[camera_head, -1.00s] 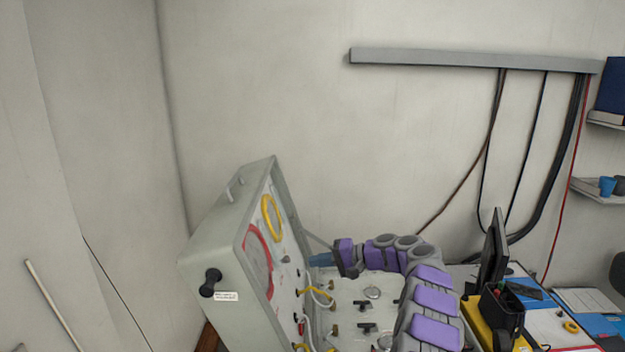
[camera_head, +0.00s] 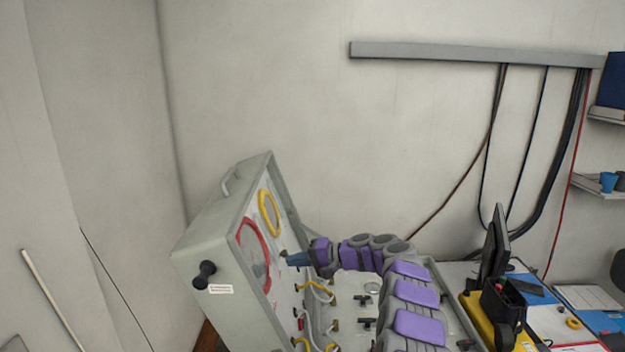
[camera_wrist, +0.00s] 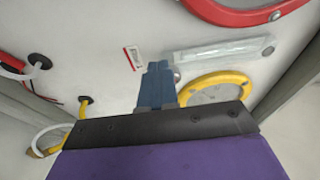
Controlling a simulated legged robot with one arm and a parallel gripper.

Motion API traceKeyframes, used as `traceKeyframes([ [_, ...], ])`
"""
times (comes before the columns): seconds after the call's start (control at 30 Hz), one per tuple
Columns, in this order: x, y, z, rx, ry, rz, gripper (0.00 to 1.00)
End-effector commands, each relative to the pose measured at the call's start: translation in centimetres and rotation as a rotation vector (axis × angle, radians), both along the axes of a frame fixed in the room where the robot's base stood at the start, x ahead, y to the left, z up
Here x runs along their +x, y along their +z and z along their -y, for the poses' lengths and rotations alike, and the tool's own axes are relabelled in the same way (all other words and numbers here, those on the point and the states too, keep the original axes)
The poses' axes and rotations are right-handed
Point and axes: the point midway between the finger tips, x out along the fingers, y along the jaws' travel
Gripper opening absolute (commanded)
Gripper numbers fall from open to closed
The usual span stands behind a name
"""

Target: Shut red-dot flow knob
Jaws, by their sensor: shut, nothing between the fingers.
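The air panel is a grey open case (camera_head: 215,238) with an upright white face carrying a red ring (camera_head: 245,240) and a yellow ring (camera_head: 262,208). My gripper (camera_head: 287,259), with blue fingers, is shut and empty close to this face. In the wrist view its fingers (camera_wrist: 156,68) point at the white face, beside a small red-and-white label (camera_wrist: 132,58) and a clear tube-like part (camera_wrist: 222,50). The yellow ring (camera_wrist: 215,84) is partly behind the gripper. I cannot make out a red-dot flow knob; whether the fingers touch anything is unclear.
Black T-shaped handles (camera_head: 362,300) stand on the lower panel under my arm. Yellow and white hoses (camera_head: 318,291) loop from the upright face. A monitor (camera_head: 494,245) and a yellow-and-black box (camera_head: 490,312) stand to the right.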

Motion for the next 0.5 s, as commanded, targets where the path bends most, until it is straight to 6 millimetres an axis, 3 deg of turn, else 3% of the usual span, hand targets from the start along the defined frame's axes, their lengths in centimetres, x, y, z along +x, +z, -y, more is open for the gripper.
traceKeyframes([
  [0.5, 0.39, 0.2, -0.07, 0.0, 0.0, -0.001, 0.0],
])
